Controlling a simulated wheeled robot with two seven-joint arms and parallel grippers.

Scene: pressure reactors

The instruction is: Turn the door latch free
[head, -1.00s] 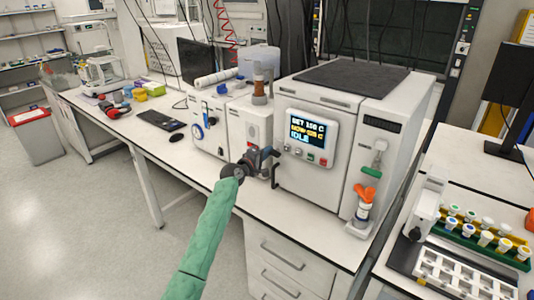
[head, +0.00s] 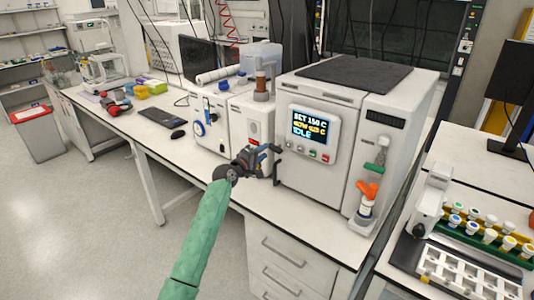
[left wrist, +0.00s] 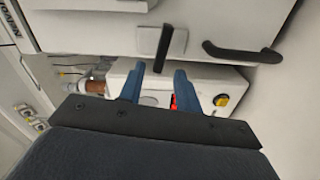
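The reactor (head: 318,172) is a white box on the bench with a lit screen (head: 310,127) reading SET 150 C and IDLE. In the left wrist view its pale door front (left wrist: 100,35) fills the top. The door latch (left wrist: 163,48) is a black bar, nearly upright, on a small grey plate. A black bent handle (left wrist: 240,52) is to its right. My left gripper (head: 268,158) is at the reactor's front left edge. In the wrist view its blue fingers (left wrist: 159,72) are apart, with the latch's lower end between their tips in the picture; contact is unclear. My right gripper is not in view.
A white unit with a red button (head: 252,140) stands close left of the reactor. An orange valve (head: 367,190) is on the reactor's right front. A vial rack (head: 470,243) is on the right bench. The bench front left of my arm is clear.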

